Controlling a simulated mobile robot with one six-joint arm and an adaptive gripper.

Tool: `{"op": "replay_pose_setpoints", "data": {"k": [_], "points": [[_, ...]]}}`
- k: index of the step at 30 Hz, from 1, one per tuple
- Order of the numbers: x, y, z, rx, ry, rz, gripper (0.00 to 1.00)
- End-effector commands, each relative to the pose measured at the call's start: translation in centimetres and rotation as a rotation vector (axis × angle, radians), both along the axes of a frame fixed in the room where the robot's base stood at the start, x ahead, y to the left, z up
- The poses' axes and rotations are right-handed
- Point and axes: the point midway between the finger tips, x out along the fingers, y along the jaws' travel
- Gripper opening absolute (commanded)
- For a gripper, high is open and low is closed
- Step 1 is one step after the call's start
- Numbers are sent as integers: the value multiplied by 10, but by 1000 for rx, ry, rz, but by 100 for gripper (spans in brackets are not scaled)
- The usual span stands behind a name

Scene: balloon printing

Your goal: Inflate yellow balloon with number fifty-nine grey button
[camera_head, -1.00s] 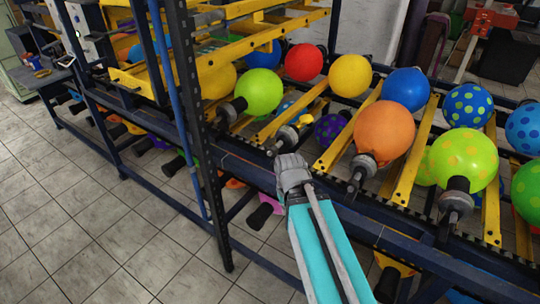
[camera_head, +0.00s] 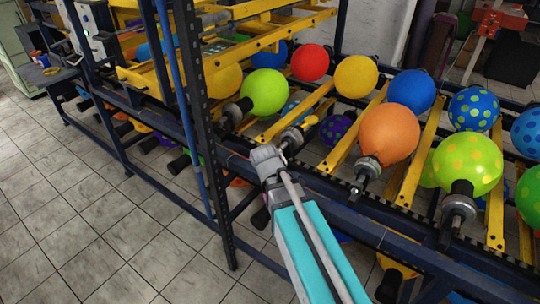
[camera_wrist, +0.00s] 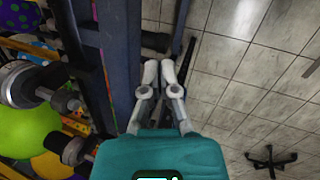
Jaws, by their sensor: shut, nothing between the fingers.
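A round yellow balloon (camera_head: 356,77) sits in the back row of the rack in the head view. A second yellow balloon (camera_head: 222,79) is partly hidden behind the dark post. A nozzle (camera_head: 290,138) in the front row bears a small yellow piece (camera_head: 308,122), too small to tell whether it is a limp balloon. I see no number fifty-nine and cannot make out a grey button. My gripper (camera_head: 266,156) is at the rack's front rail, just in front of that nozzle in the picture. In the wrist view, my gripper (camera_wrist: 159,68) is shut and empty, pointing down beside the rail.
The dark front rail (camera_head: 340,196) and upright post (camera_head: 193,130) stand close to my gripper. Orange (camera_head: 389,134), green (camera_head: 264,93) and spotted green (camera_head: 467,165) balloons fill nozzles nearby. Grey boxes (camera_head: 89,33) are at far left. The tiled floor (camera_head: 90,215) is clear at left.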

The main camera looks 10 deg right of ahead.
Motion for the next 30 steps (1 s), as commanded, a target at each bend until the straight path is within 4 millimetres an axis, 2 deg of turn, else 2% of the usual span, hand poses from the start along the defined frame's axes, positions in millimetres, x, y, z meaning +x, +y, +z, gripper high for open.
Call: {"op": "replay_pose_setpoints", "data": {"k": [21,30], "points": [[75,53,46,-487,141,904,0],[95,76,62,-664,226,1168,0]]}}
